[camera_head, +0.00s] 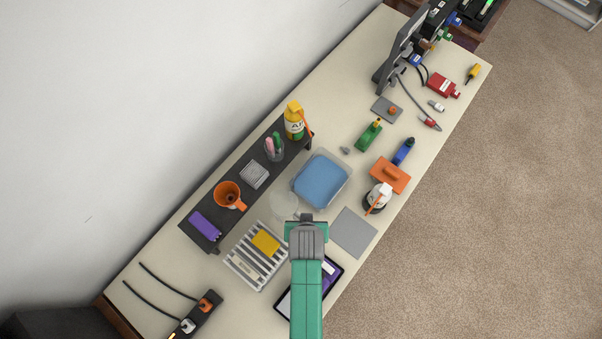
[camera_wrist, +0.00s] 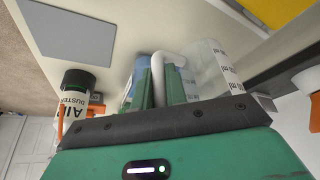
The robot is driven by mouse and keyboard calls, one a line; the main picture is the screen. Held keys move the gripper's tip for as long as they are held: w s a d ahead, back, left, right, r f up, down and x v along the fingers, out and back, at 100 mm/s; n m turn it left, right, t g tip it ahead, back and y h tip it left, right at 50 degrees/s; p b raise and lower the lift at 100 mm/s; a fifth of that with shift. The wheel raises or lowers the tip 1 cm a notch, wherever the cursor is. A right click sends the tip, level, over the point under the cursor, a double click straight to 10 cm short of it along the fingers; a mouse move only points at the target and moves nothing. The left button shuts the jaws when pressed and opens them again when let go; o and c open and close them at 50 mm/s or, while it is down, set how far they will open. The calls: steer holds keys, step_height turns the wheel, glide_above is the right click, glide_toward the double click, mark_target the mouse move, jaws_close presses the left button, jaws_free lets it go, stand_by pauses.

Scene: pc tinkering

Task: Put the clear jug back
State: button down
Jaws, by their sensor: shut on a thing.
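The clear jug (camera_head: 283,205) is see-through and faint in the head view, just up and left of my gripper (camera_head: 305,219). In the wrist view its clear wall with printed marks (camera_wrist: 207,68) shows beyond the fingers, on the right. My gripper's green fingers (camera_wrist: 160,88) are shut on the jug's pale curved handle (camera_wrist: 157,66). The jug's base is hidden, so I cannot tell whether it touches the table.
A clear box with a blue lid (camera_head: 322,180) is close above right. A slatted rack with a yellow block (camera_head: 265,243) is at left. A dark shelf (camera_head: 198,240) holds an orange mug (camera_head: 229,195). A grey pad (camera_head: 353,232) and an air duster (camera_head: 377,198) are at right.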

mark_target(291, 212)
steer(key=shift+f, duration=2.4)
steer(key=shift+f+b, duration=0.15)
steer(key=shift+b, duration=0.2)
steer(key=c, duration=1.4)
jaws_free()
